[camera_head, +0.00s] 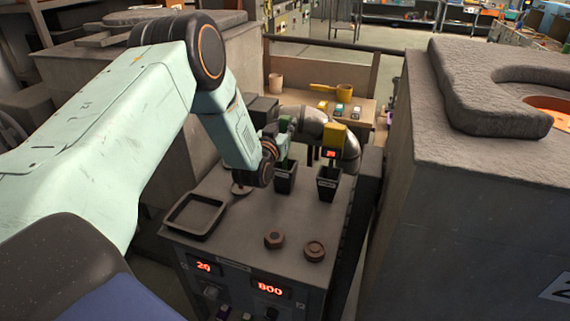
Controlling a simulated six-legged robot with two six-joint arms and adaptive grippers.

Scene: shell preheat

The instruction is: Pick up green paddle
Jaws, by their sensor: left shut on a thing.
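The green paddle (284,124) stands above the left black holder (285,183) at the back of the grey control cabinet (265,215). My left gripper (285,141) is at the paddle and shut on it. The gripper partly covers the paddle, and its lower part is hard to make out, so I cannot tell whether it is still inside the holder. My right gripper is not in view.
An empty dark tray (207,233) and two brown knob-like pieces (274,240) lie on the cabinet top. Red displays (270,289) are on its front. A metal pipe (347,150) is behind the holders. A large grey block (470,200) stands at the right.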

